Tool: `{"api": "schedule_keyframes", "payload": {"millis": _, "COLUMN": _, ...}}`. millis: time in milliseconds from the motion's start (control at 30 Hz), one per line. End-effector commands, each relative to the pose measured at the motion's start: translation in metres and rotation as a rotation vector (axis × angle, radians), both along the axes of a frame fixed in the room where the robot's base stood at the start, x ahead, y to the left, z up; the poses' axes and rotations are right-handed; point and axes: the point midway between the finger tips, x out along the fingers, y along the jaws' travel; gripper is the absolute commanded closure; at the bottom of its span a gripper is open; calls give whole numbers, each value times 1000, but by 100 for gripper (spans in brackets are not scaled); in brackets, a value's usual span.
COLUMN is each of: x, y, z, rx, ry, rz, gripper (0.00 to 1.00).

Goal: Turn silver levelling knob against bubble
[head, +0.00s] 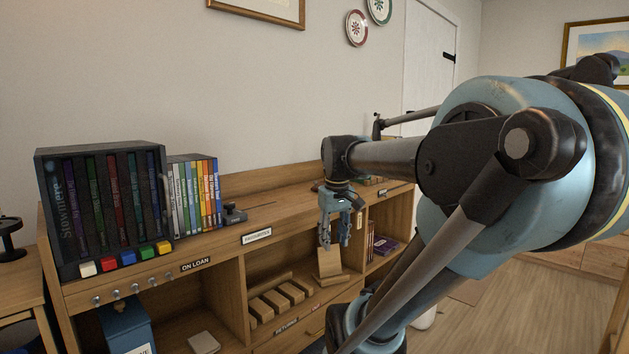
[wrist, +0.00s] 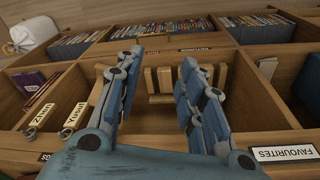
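My gripper (head: 336,238) hangs fingers-down in front of the middle of the wooden shelf unit. In the wrist view my gripper (wrist: 162,62) has its two fingers well apart, with nothing held between them. Several small silver knobs (head: 116,295) sit in a row on the front edge at the left, below the colored buttons and far left of my gripper. I cannot tell whether one of them is the levelling knob. I cannot make out a bubble level in either view. A small dark device (head: 234,214) lies on the top beside the DVDs.
A dark DVD case box (head: 102,205) and a row of DVDs (head: 196,192) stand on the unit's top. A compartment holds wooden blocks (head: 281,297) and a tilted wooden board (head: 329,263). A FAVOURITES label (wrist: 284,153) is at lower right in the wrist view.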

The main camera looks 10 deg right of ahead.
Motion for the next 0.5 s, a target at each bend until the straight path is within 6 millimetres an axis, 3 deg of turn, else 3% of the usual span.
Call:
{"api": "schedule_keyframes", "payload": {"millis": 33, "x": 17, "y": 0, "z": 20, "rx": -4, "ry": 6, "rz": 31, "gripper": 64}}
{"api": "schedule_keyframes", "payload": {"millis": 200, "x": 68, "y": 0, "z": 78, "rx": -19, "ry": 28, "rz": 144, "gripper": 64}}
{"api": "schedule_keyframes", "payload": {"millis": 500, "x": 160, "y": -1, "z": 163, "rx": -39, "ry": 66, "rz": 345, "gripper": 64}}
